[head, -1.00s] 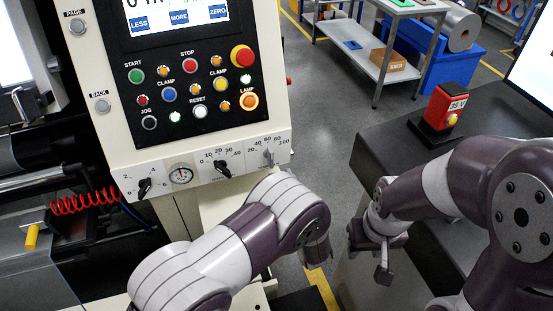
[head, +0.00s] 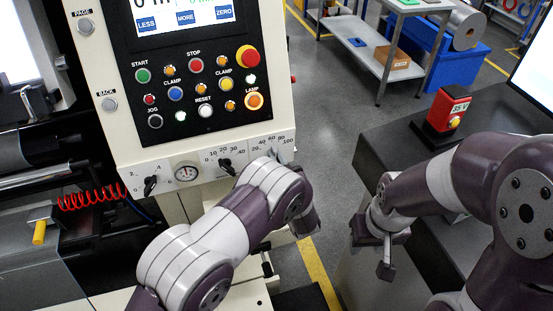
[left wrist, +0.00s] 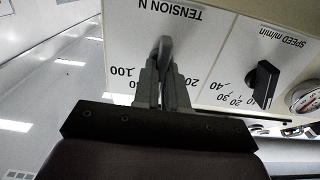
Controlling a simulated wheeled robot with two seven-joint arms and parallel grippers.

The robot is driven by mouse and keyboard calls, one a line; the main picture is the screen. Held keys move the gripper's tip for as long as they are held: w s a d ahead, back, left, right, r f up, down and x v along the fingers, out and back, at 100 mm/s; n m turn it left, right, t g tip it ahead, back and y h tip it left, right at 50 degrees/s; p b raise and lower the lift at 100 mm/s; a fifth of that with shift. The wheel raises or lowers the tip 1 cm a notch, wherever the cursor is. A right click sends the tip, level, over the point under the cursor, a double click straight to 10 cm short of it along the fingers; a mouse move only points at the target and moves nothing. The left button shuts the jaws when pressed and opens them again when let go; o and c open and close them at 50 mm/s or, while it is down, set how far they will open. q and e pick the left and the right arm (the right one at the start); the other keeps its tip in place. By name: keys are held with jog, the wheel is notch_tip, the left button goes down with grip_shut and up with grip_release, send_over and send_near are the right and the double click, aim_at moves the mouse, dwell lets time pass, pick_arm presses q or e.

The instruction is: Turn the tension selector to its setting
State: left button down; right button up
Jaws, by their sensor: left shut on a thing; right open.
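The tension selector (left wrist: 164,50) is a grey lever knob on the white panel, under upside-down "TENSION N" lettering in the left wrist view. My left gripper (left wrist: 163,88) has its two grey fingers close together on this knob. The scale number 100 shows to the left of it and 20 to the right; the fingers cover the middle numbers, so I cannot tell the exact setting. In the head view my left arm hides the knob and most of the gripper. My right gripper (head: 376,250) is open and empty beside the dark bench, far from the panel.
The speed knob (head: 226,166), a round gauge (head: 187,173) and another black knob (head: 151,185) share the lower panel. Push buttons and a red mushroom button (head: 248,57) sit above.

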pick_arm(q)
jog(key=shift+d+m+b, duration=0.2)
jog(key=shift+m+b, duration=0.3)
jog(key=shift+m, duration=2.3)
jog(key=c, duration=1.2)
grip_release()
jog(key=shift+w, duration=0.1)
